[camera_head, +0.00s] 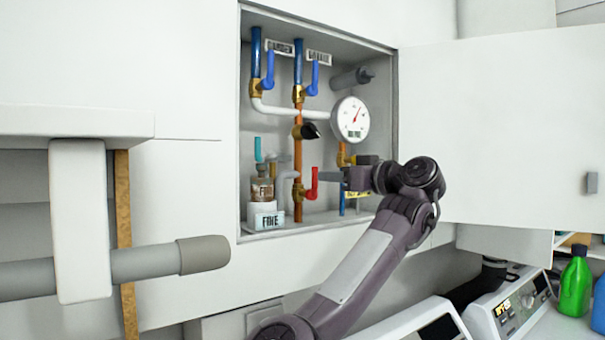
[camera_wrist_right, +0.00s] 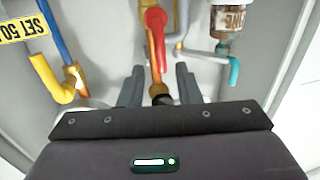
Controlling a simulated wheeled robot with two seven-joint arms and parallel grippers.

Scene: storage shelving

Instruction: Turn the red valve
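Whether a finger touches the lever cannot be told. My left gripper is not in view.
Blue levers (camera_head: 268,72), a white gauge (camera_head: 350,119) and a black knob (camera_head: 306,131) sit higher in the cabinet. The cabinet door (camera_head: 500,130) is open at right. A grey bar (camera_head: 150,262) crosses the left foreground.

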